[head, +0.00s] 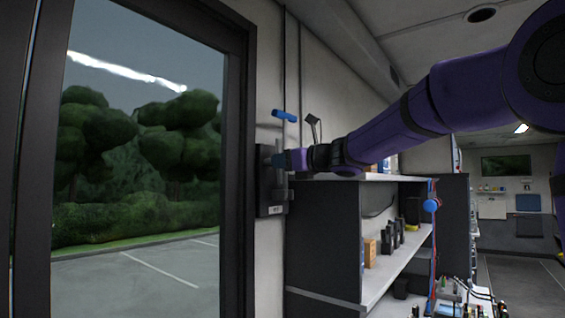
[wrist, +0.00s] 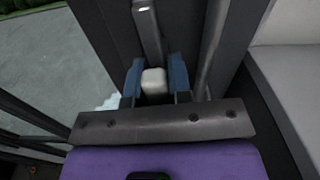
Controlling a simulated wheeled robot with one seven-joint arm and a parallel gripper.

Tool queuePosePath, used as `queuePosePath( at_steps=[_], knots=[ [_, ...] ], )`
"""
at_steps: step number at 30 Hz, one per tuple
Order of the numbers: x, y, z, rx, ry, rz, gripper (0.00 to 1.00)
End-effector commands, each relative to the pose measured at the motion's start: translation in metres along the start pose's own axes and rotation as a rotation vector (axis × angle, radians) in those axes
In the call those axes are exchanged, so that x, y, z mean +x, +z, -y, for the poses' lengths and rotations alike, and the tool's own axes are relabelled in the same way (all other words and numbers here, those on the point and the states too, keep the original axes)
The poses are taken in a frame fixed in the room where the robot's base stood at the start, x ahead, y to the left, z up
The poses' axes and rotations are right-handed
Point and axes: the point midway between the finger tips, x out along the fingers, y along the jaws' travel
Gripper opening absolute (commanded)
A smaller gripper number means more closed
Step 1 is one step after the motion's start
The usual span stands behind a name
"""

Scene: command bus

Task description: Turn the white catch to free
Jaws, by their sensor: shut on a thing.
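The white catch (wrist: 154,81) is a small white block in the wrist view. It sits between the two blue fingers of my gripper (wrist: 155,76), which are shut on it. In the head view my gripper (head: 281,160) reaches to a dark box (head: 267,200) on the wall beside the window frame. The catch itself is hidden there behind the gripper. A grey metal bar (wrist: 147,30) runs up from just above the catch.
A blue handle (head: 285,116) sticks out above my gripper. A large window (head: 140,190) is at the left. Shelves (head: 390,262) with several small items stand below my arm at the right. A second grey bar (wrist: 211,50) runs close beside the right finger.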

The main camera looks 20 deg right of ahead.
Motion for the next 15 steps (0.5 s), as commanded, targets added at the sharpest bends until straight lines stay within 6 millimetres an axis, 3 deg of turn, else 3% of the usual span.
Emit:
queuePosePath(
  at_steps=[15],
  knots=[
    [0.0001, -0.0019, 0.0001, 0.102, 0.0, -0.003, 0.0]
  ],
)
